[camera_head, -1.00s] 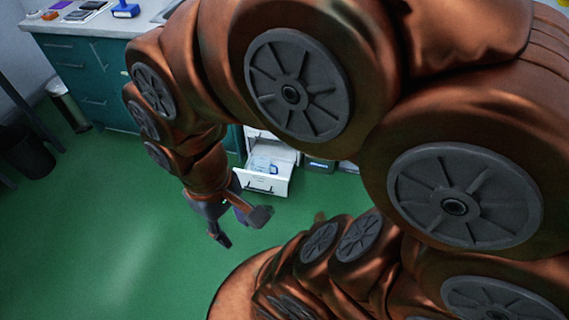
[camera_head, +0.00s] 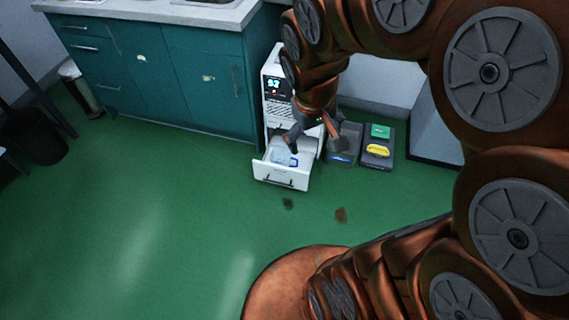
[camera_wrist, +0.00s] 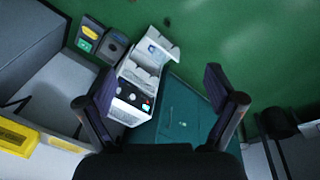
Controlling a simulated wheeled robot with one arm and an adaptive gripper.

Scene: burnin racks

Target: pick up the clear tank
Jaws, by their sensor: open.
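The clear tank (camera_head: 284,158), a see-through piece with blue on it, lies in the open white drawer (camera_head: 281,177) low on a white cabinet unit (camera_head: 275,85). In the wrist view a small pale blue shape, likely the tank (camera_wrist: 153,47), shows in the open drawer (camera_wrist: 165,41). My gripper (camera_head: 313,143) is open and empty, and in the head view it overlaps the drawer's right side and the unit's front. In the wrist view my open fingers (camera_wrist: 160,95) stand wide apart, with the unit between them and the tank beyond their tips. No contact shows.
A teal counter (camera_head: 165,75) stands left of the unit. Dark bins, one with a yellow item (camera_head: 378,150), sit on the floor at its right. A black waste bin (camera_head: 40,137) is far left.

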